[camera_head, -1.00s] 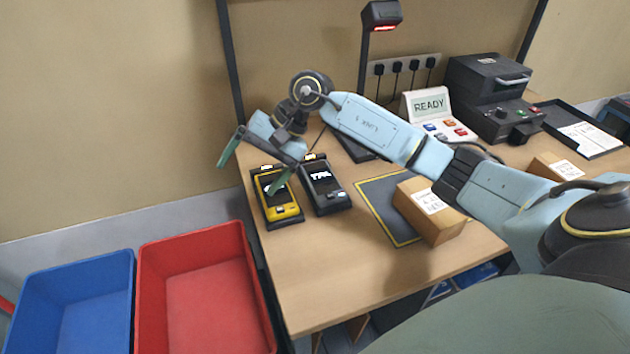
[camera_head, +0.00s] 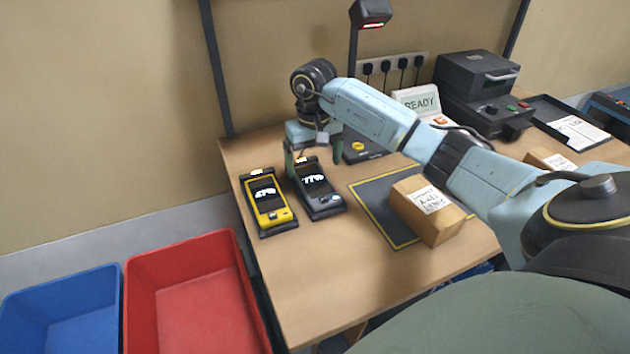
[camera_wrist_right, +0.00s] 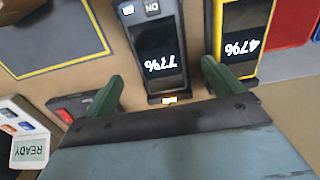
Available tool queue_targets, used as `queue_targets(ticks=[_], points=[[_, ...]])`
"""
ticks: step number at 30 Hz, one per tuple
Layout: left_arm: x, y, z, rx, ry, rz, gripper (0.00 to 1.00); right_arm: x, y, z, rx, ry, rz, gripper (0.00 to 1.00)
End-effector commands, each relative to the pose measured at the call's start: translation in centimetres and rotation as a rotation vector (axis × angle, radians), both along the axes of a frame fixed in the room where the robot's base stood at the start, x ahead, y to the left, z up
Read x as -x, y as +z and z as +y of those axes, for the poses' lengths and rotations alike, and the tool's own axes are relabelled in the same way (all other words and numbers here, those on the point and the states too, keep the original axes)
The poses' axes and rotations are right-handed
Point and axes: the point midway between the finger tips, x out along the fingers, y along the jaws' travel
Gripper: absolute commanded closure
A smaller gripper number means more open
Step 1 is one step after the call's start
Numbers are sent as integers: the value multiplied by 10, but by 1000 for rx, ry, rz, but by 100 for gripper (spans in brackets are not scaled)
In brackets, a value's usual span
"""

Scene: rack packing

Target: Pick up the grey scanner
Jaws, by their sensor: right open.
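The grey scanner (camera_head: 318,190) lies in a dark cradle on the table, just right of the yellow scanner (camera_head: 268,201). In the right wrist view the grey scanner (camera_wrist_right: 157,50) shows a 77% screen and the yellow scanner (camera_wrist_right: 244,35) a 47% screen. My right gripper (camera_head: 313,170) is open over the far end of the grey scanner, pointing down. In the wrist view its green fingers (camera_wrist_right: 160,85) stand on either side of the grey scanner's end, with nothing between them gripped. The left gripper is not in view.
A cardboard box (camera_head: 426,209) sits on the yellow-edged dark mat (camera_head: 374,203). A READY display (camera_head: 418,101) and a black machine (camera_head: 484,93) stand at the back. Red (camera_head: 196,290) and blue (camera_head: 62,308) bins stand left of the table.

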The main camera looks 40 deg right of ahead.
Motion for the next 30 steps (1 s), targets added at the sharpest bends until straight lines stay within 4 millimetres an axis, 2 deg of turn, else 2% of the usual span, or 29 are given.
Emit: queue_targets(ticks=[10,14,20,30], points=[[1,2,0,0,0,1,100,2,-45,1,-3,-1,1,7],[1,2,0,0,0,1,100,1,-53,0,-2,-1,-1,7],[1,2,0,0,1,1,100,1,-53,0,-1,-1,0,7],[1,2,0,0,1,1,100,1,-52,0,-1,0,-1,52]])
